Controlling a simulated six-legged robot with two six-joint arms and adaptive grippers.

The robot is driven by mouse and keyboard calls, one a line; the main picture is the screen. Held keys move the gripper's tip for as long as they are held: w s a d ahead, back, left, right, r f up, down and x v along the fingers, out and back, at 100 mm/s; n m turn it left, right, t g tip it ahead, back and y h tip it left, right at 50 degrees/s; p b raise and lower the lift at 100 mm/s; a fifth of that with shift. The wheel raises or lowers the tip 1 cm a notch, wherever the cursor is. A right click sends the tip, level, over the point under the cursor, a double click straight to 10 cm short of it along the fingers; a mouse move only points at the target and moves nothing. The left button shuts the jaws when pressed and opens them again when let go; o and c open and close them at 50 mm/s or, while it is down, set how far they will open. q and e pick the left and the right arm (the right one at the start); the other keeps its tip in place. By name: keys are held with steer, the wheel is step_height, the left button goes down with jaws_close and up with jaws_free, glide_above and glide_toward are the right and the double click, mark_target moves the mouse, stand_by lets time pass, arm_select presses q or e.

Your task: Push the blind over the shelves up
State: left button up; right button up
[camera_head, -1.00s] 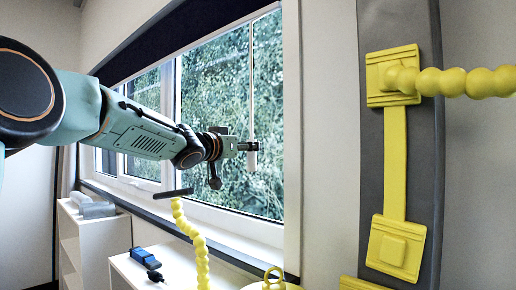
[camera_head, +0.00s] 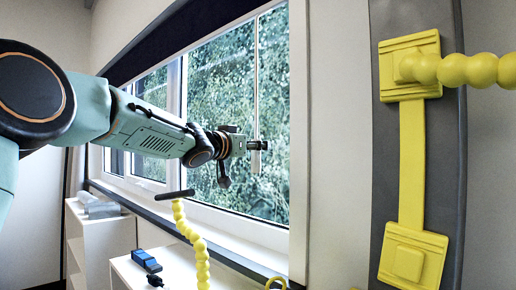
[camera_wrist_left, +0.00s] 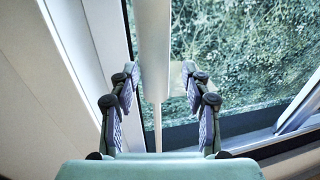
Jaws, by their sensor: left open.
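The dark blind (camera_head: 190,38) is a band across the top of the window. A thin pull cord or wand (camera_head: 255,80) hangs from it down the glass, with a pale handle (camera_head: 256,162) at its lower end. My left gripper (camera_head: 258,145) is at that handle. In the left wrist view the gripper (camera_wrist_left: 160,72) is open, its fingers on either side of a white rod (camera_wrist_left: 152,50). I cannot tell whether either finger touches the rod. My right gripper is not in view.
White shelves (camera_head: 125,268) stand below the window, with a blue item (camera_head: 146,260) on top. A yellow beaded stalk (camera_head: 197,245) with a dark bar (camera_head: 175,194) rises near them. A grey post with yellow fittings (camera_head: 411,165) stands at the right.

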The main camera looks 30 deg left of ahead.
arm_select(q)
steer(key=shift+s+d+r, duration=0.2)
steer(key=shift+d, duration=0.2)
steer(key=shift+w+d, duration=0.1)
steer(key=shift+w, duration=0.15)
steer(key=shift+w+a+f, duration=0.25)
steer(key=shift+w+f, duration=0.15)
steer(key=shift+w, duration=0.1)
steer(key=shift+a, duration=0.15)
steer(key=shift+c, duration=0.5)
steer(key=shift+s+a+r, duration=0.1)
steer(key=shift+s, duration=0.15)
steer(key=shift+c, duration=0.8)
steer(key=shift+s+d+r, duration=0.2)
steer(key=shift+s+r, duration=0.1)
steer(key=shift+s, duration=0.2)
steer(key=c, duration=0.3)
steer(key=shift+d, duration=0.1)
steer(key=shift+c, duration=0.7)
steer(key=shift+w+f, duration=0.15)
steer(key=shift+w, duration=0.05)
jaws_close()
